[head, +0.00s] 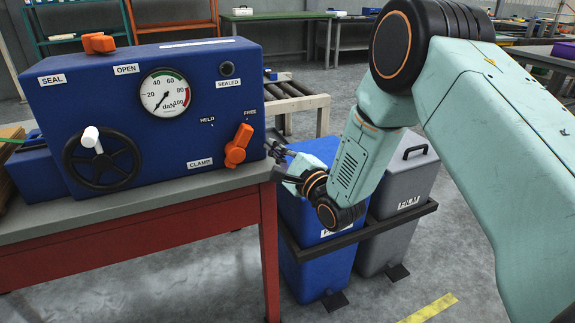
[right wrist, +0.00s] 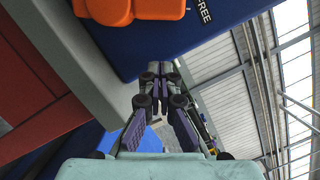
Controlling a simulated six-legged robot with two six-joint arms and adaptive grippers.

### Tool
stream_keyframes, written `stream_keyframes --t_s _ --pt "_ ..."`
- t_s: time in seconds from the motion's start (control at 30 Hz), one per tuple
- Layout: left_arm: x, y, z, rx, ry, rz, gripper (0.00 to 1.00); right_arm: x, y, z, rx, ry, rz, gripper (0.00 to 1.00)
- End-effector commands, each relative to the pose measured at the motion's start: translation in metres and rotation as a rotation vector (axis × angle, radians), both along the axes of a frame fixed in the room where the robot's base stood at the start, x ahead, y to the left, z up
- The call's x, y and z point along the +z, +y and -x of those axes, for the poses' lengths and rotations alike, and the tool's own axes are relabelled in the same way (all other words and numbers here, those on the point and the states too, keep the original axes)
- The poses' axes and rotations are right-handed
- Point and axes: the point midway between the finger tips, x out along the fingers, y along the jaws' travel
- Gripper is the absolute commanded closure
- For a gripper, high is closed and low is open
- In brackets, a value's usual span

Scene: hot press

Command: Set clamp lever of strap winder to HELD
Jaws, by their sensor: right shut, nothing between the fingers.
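The strap winder (head: 60,105) is a blue box with a gauge and labels, standing on a bench. Its orange clamp lever (head: 238,147) is low on the right of the front panel, above right of the CLAMP label. The lever tilts up and right toward the FREE mark, away from HELD. My right gripper (head: 272,160) is just right of the lever, apart from it, shut and empty. In the right wrist view the lever (right wrist: 130,8) is at the top edge, partly cut off, and my gripper's fingers (right wrist: 158,72) are below right of it. My left gripper is out of view.
A black handwheel (head: 102,172) with a white knob and an orange SEAL handle (head: 98,43) are on the winder's left part. The grey bench edge (head: 150,200) lies below. Blue (head: 318,262) and grey (head: 405,190) film bins stand below and beside my right arm.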

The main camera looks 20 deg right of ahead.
Motion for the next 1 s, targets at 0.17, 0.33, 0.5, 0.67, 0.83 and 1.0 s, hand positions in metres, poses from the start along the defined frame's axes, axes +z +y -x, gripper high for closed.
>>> stream_keyframes --t_s 0.17,0.33,0.5,0.67,0.83,1.0 --pt "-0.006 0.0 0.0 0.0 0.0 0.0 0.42 0.012 0.024 0.003 0.003 0.0 0.001 1.0" --pt "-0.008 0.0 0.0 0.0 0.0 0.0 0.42 0.018 0.032 0.003 0.001 0.0 0.001 1.0" --pt "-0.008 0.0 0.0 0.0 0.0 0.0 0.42 0.019 0.034 0.004 0.0 0.001 0.0 1.0" --pt "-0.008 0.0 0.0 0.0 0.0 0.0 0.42 0.019 0.034 0.004 0.0 0.001 0.0 1.0" --pt "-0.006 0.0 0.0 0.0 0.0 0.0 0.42 0.02 0.034 0.004 0.0 0.001 0.009 1.0" --pt "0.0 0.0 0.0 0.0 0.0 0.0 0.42 0.024 0.034 0.004 0.0 -0.001 0.048 1.0"
